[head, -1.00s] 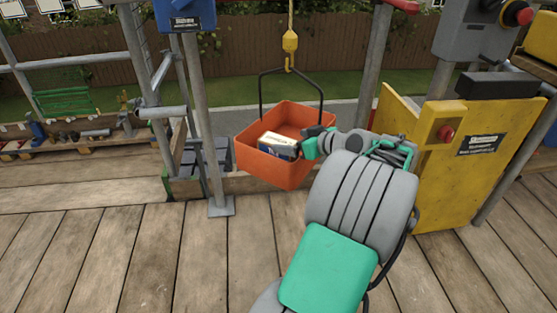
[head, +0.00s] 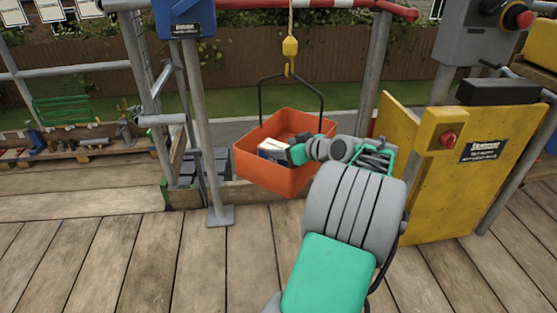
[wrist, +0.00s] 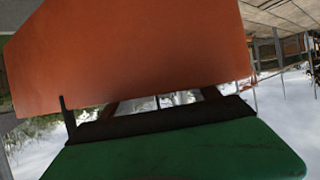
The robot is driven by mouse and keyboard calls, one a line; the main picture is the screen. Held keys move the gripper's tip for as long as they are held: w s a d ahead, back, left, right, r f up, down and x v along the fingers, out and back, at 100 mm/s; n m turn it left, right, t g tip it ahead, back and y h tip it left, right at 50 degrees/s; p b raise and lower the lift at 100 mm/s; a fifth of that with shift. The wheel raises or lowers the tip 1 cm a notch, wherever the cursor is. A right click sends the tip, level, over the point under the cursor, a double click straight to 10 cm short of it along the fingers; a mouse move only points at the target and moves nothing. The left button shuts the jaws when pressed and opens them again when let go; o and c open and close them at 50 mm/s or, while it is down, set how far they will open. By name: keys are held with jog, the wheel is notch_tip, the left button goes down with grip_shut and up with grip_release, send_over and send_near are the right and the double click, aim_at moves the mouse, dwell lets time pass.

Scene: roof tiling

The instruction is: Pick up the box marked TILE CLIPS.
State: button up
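A small white and dark-blue box (head: 271,149) sits in the orange hanging crate (head: 268,178); its marking is too small to read. My gripper (head: 290,153) reaches over the crate from the right and its green and dark end is at the box's right end, hiding part of it. Whether its fingers are around the box or only against it does not show. The wrist view shows the orange crate wall (wrist: 130,55) close up and a green part of my gripper (wrist: 180,152); the box cannot be made out there.
The crate hangs by a black handle (head: 262,103) from a yellow hook (head: 290,48). A grey post (head: 203,130) stands left of it and a yellow gate panel (head: 440,190) right. Tools lie on a pallet (head: 75,150) at the left. The plank deck in front is clear.

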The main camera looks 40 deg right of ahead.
jog(key=shift+f, duration=0.2)
grip_shut()
jog(key=shift+r, duration=0.2)
